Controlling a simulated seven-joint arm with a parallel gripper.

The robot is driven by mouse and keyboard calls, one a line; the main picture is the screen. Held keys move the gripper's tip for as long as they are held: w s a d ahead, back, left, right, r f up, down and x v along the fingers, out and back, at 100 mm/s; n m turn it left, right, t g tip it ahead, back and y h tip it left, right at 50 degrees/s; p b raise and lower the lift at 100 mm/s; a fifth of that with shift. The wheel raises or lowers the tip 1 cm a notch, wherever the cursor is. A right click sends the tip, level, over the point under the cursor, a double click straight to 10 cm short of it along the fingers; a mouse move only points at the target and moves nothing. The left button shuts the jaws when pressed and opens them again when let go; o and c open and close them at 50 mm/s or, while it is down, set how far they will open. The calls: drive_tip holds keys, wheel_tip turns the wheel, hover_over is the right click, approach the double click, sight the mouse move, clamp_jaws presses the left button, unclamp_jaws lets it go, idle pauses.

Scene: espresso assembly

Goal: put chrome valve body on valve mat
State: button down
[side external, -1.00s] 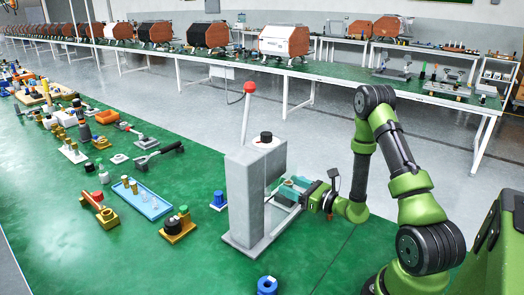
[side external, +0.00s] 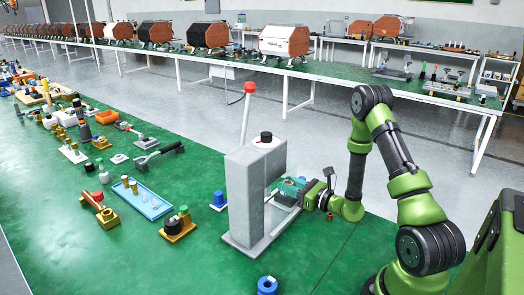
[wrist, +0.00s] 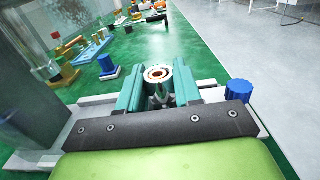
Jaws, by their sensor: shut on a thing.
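The chrome valve body (wrist: 158,76) shows in the wrist view as a short metal cylinder with a brass-coloured ring at its open top. It stands between the two teal jaws of my gripper (wrist: 158,90), which are shut on it. In the side external view, my gripper (side external: 288,188) is just right of the grey press-like stand, partly behind it. The valve body cannot be made out in that view. I cannot pick out the valve mat for certain in either view.
The tall grey stand (side external: 242,200) with a red-knobbed lever (side external: 249,88) is close beside my gripper. A blue knob (wrist: 238,92) is at the right in the wrist view. A blue tray (side external: 150,205) and several small parts lie left. Green table front is fairly clear.

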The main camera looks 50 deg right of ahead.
drive_tip(key=shift+r, duration=0.1)
wheel_tip(320, 180, up, 17)
drive_tip(key=shift+w+f+n+g+y, duration=0.85)
drive_tip(key=shift+w+f+n+y, duration=1.05)
drive_tip(key=shift+w, duration=2.15)
drive_tip(key=shift+w+f+n+g+y, duration=1)
drive_tip(key=shift+w+f+y, duration=0.95)
drive_tip(key=shift+w, duration=2.05)
drive_tip(key=shift+w+f+n+g+y, duration=0.75)
drive_tip(key=shift+w+f+n+y, duration=0.7)
drive_tip(key=shift+w+y, duration=1.85)
drive_tip(key=shift+h, duration=0.75)
drive_tip(key=f, duration=0.3)
drive_tip(key=w+f, duration=0.1)
drive_tip(key=f, duration=0.5)
drive_tip(key=shift+w+a, duration=0.2)
drive_tip(key=shift+a, duration=0.15)
